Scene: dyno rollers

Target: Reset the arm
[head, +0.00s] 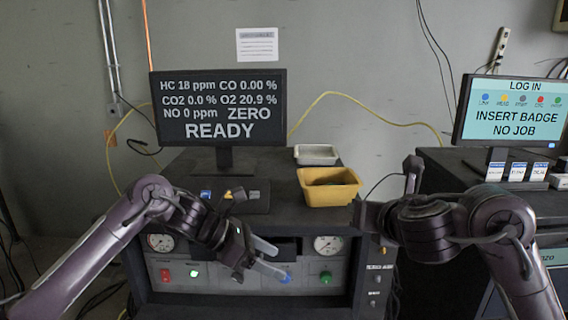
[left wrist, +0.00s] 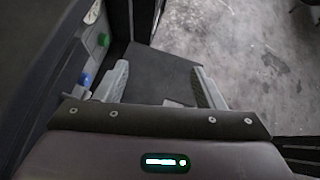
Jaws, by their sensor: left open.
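My left arm comes in from the left, and its gripper (head: 272,262) is in front of the analyser cabinet's control panel (head: 222,275). Its two grey fingers are apart with nothing between them. In the left wrist view the open fingers (left wrist: 160,85) have dark floor and a dark surface behind them, with a blue knob (left wrist: 85,79) and a green knob (left wrist: 103,39) to the left. My right arm (head: 430,228) comes in from the right, bent in front of the cabinet's right side. I cannot make out its fingers.
A yellow bin (head: 329,193) and a grey tray (head: 317,154) stand on the cabinet. A monitor (head: 219,108) reading READY is behind them. Another monitor (head: 512,110) reading INSERT BADGE stands on the right cabinet, with cards (head: 517,172) in front. Bare floor (left wrist: 250,60) lies to the right.

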